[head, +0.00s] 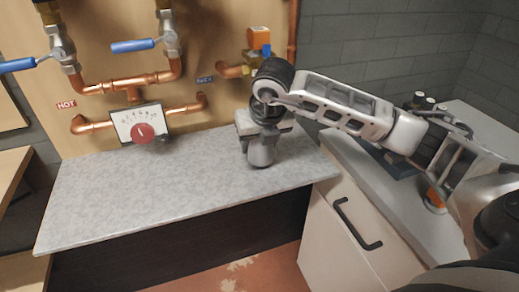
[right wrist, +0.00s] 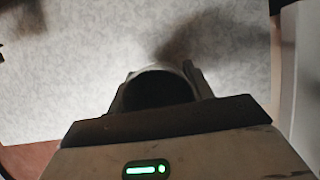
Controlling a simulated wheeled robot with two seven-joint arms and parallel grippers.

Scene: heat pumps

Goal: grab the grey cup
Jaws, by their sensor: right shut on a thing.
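The grey cup (head: 261,153) stands upright on or just above the speckled grey counter (head: 130,195), near its right end in the head view. My right gripper (head: 264,136) comes down on it from above and is shut on it, hiding its upper part. In the right wrist view the cup's rim and dark inside (right wrist: 158,88) show between the fingers. Whether the cup's base touches the counter is hard to tell. My left gripper is not in view.
Behind the counter a wooden panel carries copper pipes (head: 125,82), blue-handled valves (head: 133,46) and a gauge with a red knob (head: 143,132). At the right stands a white cabinet (head: 335,240) with a black handle. The counter's left and middle are clear.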

